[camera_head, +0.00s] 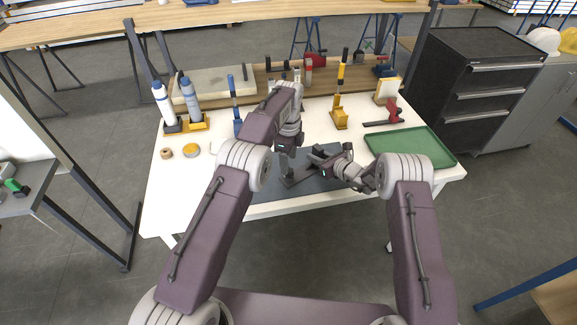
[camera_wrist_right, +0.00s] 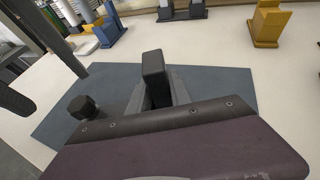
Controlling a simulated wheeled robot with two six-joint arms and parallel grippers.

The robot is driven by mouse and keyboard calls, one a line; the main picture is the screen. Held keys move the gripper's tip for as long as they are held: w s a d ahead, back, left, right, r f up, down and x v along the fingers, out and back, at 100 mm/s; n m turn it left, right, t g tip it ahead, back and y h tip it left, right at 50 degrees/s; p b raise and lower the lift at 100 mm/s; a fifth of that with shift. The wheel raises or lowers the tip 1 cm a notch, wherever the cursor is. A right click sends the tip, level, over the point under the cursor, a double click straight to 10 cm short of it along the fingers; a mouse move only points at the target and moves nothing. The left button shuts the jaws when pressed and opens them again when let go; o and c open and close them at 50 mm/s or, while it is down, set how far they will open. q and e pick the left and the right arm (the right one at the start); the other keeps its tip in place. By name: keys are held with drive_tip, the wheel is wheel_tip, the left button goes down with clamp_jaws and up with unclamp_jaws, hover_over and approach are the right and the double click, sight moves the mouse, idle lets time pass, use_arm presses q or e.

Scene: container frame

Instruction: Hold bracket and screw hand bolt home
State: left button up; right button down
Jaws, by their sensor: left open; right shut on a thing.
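A dark grey bracket (camera_head: 298,176) is on the dark mat in the head view, partly hidden by my arms. A black knob (camera_wrist_right: 82,106), which looks like the hand bolt, shows left of my right fingers in the wrist view. It also shows as a small dark shape (camera_head: 285,165) in the head view. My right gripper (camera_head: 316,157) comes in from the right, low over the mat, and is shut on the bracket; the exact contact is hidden. My left gripper (camera_head: 287,150) is open, pointing down just above the knob. Whether it touches the knob is unclear.
The dark mat (camera_head: 262,188) lies on the white table (camera_head: 165,200). A green tray (camera_head: 410,146) is at the right. A yellow stand (camera_head: 340,118), a red-handled tool (camera_head: 393,115) and bottles (camera_head: 163,103) stand behind. A yellow roll (camera_head: 191,150) lies at the left.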

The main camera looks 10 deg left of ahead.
use_arm(q)
drive_tip(key=shift+r, duration=0.1)
use_arm(e)
drive_tip(key=shift+f, duration=0.15)
drive_tip(key=c, duration=1.1)
unclamp_jaws()
use_arm(q)
drive_tip(key=shift+f, duration=0.35)
use_arm(e)
drive_tip(key=v, duration=0.9)
